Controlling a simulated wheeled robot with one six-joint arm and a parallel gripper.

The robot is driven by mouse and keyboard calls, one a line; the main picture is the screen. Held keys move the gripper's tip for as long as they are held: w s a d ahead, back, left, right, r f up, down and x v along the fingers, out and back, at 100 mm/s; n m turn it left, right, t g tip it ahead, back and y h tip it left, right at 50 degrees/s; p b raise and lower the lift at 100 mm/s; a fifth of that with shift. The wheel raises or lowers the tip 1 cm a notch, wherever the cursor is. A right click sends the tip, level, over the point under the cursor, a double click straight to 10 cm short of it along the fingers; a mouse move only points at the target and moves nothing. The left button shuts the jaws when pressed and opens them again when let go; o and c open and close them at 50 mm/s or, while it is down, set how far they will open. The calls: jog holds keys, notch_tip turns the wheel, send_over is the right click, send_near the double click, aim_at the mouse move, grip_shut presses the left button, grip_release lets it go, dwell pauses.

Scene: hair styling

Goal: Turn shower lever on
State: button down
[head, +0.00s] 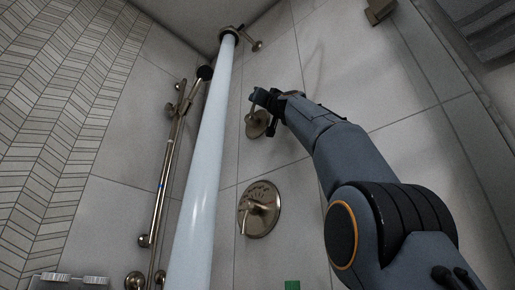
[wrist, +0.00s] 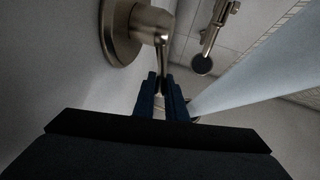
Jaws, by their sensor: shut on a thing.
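The upper brass valve (head: 257,124) has a round plate on the tiled wall, with its lever at the gripper. In the wrist view the round plate (wrist: 118,32) and the knob with its lever (wrist: 160,62) show close up. My gripper (head: 263,97) is at this valve in the head view. In the wrist view, my gripper (wrist: 161,88) has its two dark fingers on either side of the lever's end, shut on it. The lever's tip is partly hidden between the fingers.
A larger round valve (head: 260,209) with its own handle sits lower on the wall. A hand shower (head: 205,73) hangs on a rail (head: 163,170) further left.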

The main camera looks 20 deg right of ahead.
dwell(0.4)
jog(key=c, duration=1.8)
grip_release()
jog(key=shift+d, duration=0.15)
jog(key=shift+f, duration=0.1)
jog(key=b+v, duration=0.7)
jog(key=b, duration=0.1)
jog(key=shift+s, duration=0.35)
jog(key=shift+d+f, duration=0.1)
